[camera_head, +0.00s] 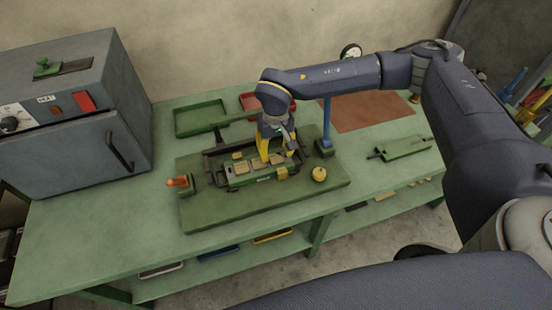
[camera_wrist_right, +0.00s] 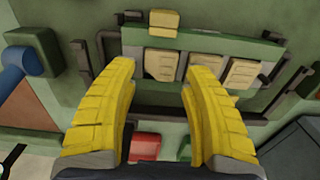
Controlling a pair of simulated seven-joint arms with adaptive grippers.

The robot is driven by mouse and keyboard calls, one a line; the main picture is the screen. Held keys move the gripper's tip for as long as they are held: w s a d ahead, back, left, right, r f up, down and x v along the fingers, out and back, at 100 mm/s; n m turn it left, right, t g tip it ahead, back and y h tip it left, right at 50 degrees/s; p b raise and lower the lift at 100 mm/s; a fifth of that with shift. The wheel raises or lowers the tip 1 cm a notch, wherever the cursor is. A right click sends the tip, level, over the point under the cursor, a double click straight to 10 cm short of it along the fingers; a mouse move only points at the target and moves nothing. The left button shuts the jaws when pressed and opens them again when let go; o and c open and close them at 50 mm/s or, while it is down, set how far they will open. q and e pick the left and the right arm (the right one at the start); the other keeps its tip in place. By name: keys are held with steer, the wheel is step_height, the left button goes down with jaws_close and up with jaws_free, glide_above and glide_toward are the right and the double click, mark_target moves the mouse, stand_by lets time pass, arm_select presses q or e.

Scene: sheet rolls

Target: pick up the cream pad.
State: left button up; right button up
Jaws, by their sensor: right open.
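Cream pads sit in a row in the green fixture (camera_head: 262,178) on the workbench. In the wrist view, one cream pad (camera_wrist_right: 161,65) shows between my right fingers, with two more pads (camera_wrist_right: 206,66) (camera_wrist_right: 243,72) to its right. In the head view two pads (camera_head: 242,167) (camera_head: 258,162) show left of the fingers. My right gripper (camera_head: 270,158) is over the right part of the fixture, its yellow fingers pointing down. It is open and empty in the wrist view (camera_wrist_right: 160,85). Contact with the pad cannot be told. My left gripper is not in view.
A yellow block (camera_wrist_right: 163,23) is on the fixture's front edge. On the green base plate (camera_head: 205,212) are an orange-topped knob (camera_head: 178,182), a yellow knob (camera_head: 319,174) and a blue post (camera_head: 326,125). A grey oven (camera_head: 70,110) stands left. The bench's front left is clear.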

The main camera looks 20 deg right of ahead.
mark_target(276, 159)
steer(key=shift+f, duration=1.35)
steer(key=shift+s, duration=0.1)
steer(key=shift+c, duration=0.2)
steer(key=shift+f, duration=0.1)
steer(key=c, duration=0.7)
